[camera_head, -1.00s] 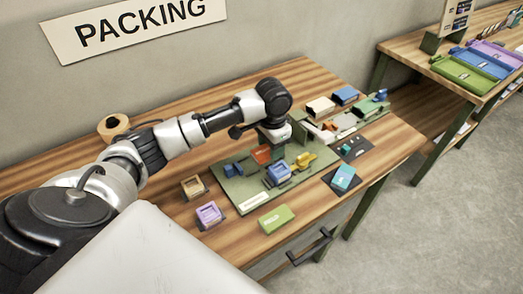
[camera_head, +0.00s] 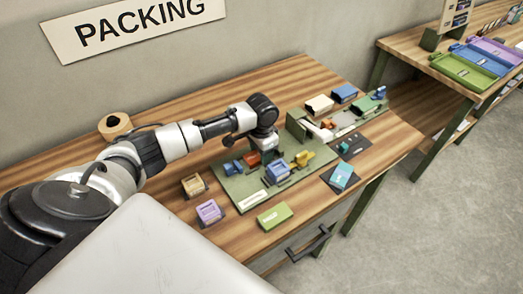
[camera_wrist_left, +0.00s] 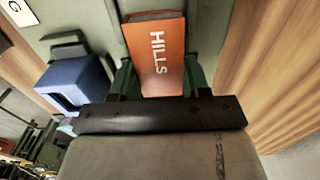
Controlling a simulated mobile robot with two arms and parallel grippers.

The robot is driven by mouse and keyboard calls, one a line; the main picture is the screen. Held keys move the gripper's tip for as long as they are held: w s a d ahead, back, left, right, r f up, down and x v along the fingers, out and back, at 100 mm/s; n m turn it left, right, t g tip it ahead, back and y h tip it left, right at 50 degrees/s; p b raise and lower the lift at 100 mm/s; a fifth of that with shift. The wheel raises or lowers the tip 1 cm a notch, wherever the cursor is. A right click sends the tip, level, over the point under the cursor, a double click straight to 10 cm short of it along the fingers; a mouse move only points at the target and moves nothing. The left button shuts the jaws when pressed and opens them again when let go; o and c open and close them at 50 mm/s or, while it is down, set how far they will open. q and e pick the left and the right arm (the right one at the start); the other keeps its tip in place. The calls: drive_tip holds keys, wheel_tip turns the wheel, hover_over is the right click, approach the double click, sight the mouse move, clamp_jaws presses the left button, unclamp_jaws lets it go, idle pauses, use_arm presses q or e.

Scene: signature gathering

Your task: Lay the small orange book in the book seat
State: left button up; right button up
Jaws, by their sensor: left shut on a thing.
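The small orange book (camera_head: 253,158) is over the green board (camera_head: 240,190) on the packing table. In the left wrist view the orange book (camera_wrist_left: 155,52) shows its cover with the word HILLS. My left gripper (camera_head: 266,156) is shut on this book, with one finger at each side of it. Grey-green surfaces of the board lie behind the book in the wrist view. I cannot tell which part is the book seat, or whether the book touches the board. My right gripper is in neither view.
A blue box (camera_head: 278,172) and a yellow piece (camera_head: 303,158) stand on the board near the gripper. A tape roll (camera_head: 115,126) is at the back left.

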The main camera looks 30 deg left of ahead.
use_arm(q)
drive_tip(key=o, duration=0.9)
wheel_tip(320, 180, up, 12)
drive_tip(key=b, duration=0.1)
drive_tip(key=shift+r, duration=0.15)
